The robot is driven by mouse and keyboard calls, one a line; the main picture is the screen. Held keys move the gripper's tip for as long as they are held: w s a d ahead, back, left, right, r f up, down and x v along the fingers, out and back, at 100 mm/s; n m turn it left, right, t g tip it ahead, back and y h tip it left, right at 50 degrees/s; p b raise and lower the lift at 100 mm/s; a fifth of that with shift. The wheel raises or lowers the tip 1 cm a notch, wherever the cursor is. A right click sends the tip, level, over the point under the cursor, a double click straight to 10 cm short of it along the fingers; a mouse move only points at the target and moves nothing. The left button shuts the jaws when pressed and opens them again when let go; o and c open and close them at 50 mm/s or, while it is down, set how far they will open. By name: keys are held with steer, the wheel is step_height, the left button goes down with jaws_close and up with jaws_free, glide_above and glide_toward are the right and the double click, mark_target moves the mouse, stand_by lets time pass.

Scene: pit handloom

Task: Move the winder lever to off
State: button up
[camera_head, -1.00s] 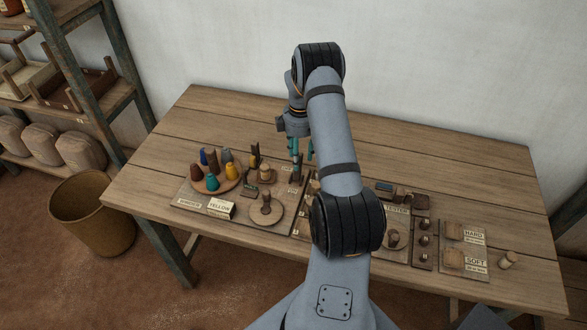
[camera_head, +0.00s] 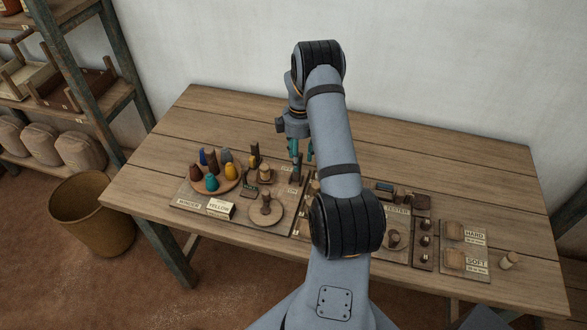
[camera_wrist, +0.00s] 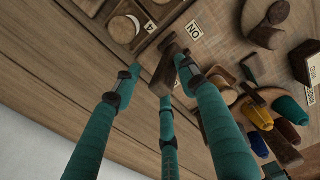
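The winder lever (camera_wrist: 165,72) is a dark wooden handle on a stem. In the wrist view it stands beside a small white ON label (camera_wrist: 193,30). In the head view the lever (camera_head: 297,172) shows small at the right end of the winder board (camera_head: 190,203), just below my gripper (camera_head: 302,155). In the wrist view the teal fingers of my gripper (camera_wrist: 158,88) are spread, with the lever's handle between their tips. I cannot tell whether any finger touches it. No OFF label is readable.
A round tray of coloured cones (camera_head: 216,187), a YELLOW sign (camera_head: 221,208) and a round disc with a peg (camera_head: 266,212) sit left of the lever. The tester board (camera_head: 410,245) lies to the right. The back of the table is clear.

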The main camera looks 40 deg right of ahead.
steer(key=shift+r+p, duration=2.3)
steer(key=shift+r, duration=0.95)
steer(key=shift+f, duration=0.15)
step_height(320, 180, down, 6)
steer(key=b, duration=0.4)
steer(key=shift+f+b, duration=0.2)
steer(key=shift+b, duration=0.15)
steer(key=shift+r, duration=0.15)
